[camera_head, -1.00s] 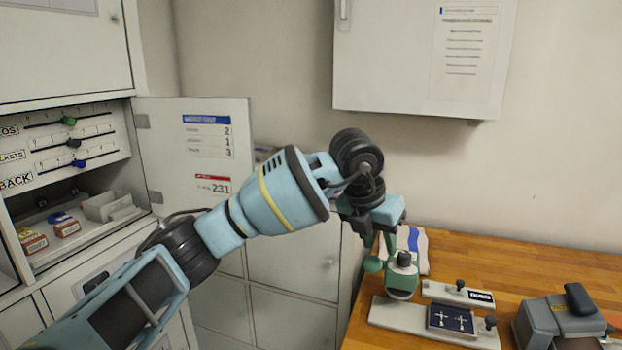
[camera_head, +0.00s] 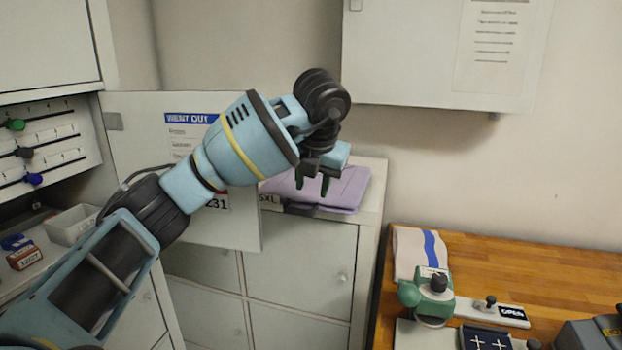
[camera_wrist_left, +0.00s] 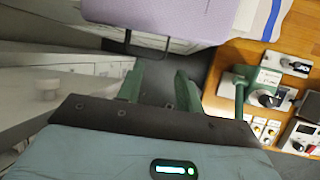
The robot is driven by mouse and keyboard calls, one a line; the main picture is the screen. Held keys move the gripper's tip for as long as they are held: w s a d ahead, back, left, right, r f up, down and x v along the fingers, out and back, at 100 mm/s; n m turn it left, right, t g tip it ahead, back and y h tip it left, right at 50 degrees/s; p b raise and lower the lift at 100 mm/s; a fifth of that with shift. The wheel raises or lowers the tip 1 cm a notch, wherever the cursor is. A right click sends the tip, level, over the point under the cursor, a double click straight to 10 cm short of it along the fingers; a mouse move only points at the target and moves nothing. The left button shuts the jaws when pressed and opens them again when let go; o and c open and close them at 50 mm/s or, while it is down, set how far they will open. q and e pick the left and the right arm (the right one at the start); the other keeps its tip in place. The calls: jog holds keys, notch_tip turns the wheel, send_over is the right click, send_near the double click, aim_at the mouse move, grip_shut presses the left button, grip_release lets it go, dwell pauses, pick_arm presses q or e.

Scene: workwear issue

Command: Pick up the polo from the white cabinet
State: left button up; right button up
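The polo (camera_head: 346,189) is a folded lavender garment on top of the white cabinet (camera_head: 305,262); my left arm hides part of it. In the left wrist view the polo (camera_wrist_left: 160,20) shows at the top, beyond the fingertips. My left gripper (camera_head: 312,184) is in front of and over the polo in the head view. In the left wrist view its two green fingers (camera_wrist_left: 157,82) stand apart with nothing between them. Whether they touch the polo cannot be told. My right gripper is not in view.
An open cabinet door (camera_head: 135,130) stands left of the polo, close to my left arm. A wooden bench (camera_head: 535,262) on the right holds a striped folded cloth (camera_head: 415,250) and a green device (camera_head: 428,295). A white wall cabinet (camera_head: 400,50) hangs above.

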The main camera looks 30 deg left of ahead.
aim_at(315, 208)
pick_arm(q)
jog(key=shift+d, duration=0.1)
jog(key=shift+x, duration=1.2)
jog(key=w+f, duration=0.1)
jog(key=f, duration=0.2)
jog(key=shift+w, duration=0.4)
jog(key=shift+x, duration=0.95)
jog(key=shift+r, duration=0.1)
grip_shut()
